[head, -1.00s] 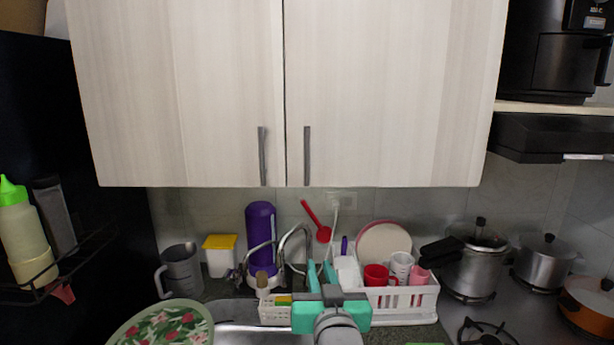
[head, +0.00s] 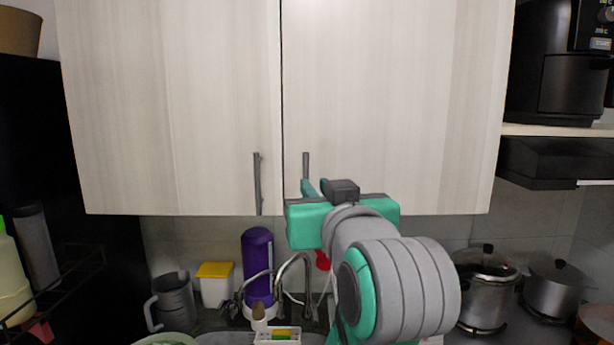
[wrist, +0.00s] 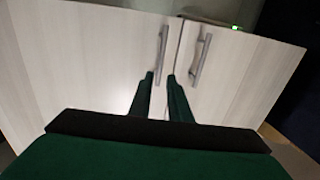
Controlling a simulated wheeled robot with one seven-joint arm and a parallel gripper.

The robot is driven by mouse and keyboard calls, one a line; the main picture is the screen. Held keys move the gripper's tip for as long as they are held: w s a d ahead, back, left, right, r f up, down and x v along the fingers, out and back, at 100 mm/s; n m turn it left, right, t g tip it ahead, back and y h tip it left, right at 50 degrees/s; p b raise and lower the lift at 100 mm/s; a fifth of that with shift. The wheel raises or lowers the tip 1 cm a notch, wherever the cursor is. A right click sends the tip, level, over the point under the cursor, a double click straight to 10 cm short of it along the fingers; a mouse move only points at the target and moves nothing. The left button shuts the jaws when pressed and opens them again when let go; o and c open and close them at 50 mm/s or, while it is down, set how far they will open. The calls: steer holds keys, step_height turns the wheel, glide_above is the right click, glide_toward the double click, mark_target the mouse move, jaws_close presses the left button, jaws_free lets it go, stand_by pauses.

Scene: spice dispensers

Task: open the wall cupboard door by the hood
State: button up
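The wall cupboard has two pale wood doors. The right door (head: 400,110), on the hood side, is closed, with a vertical grey bar handle (head: 306,166) at its lower left corner. My gripper (head: 315,185) is raised in front of that handle and covers its lower part in the head view. In the wrist view, which looks upside down, this handle (wrist: 162,48) lies in line with the gap between my two open fingers (wrist: 160,78). The fingers show no hold on it; I cannot tell the remaining distance.
The closed left door (head: 170,110) has its own handle (head: 258,183) close by. The black hood (head: 550,160) is right of the cupboard. A purple bottle (head: 257,262), tap and pots (head: 487,290) stand below.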

mark_target(307, 177)
steer(key=w, duration=0.2)
steer(key=w+a, duration=0.1)
steer(key=w, duration=0.5)
steer(key=shift+w+a+f, duration=0.1)
steer(key=shift+w+a, duration=0.1)
steer(key=shift+a, duration=0.1)
steer(key=shift+w+a, duration=0.2)
steer(key=shift+w, duration=0.3)
steer(key=shift+d, duration=0.1)
steer(key=shift+c, duration=0.7)
jaws_close()
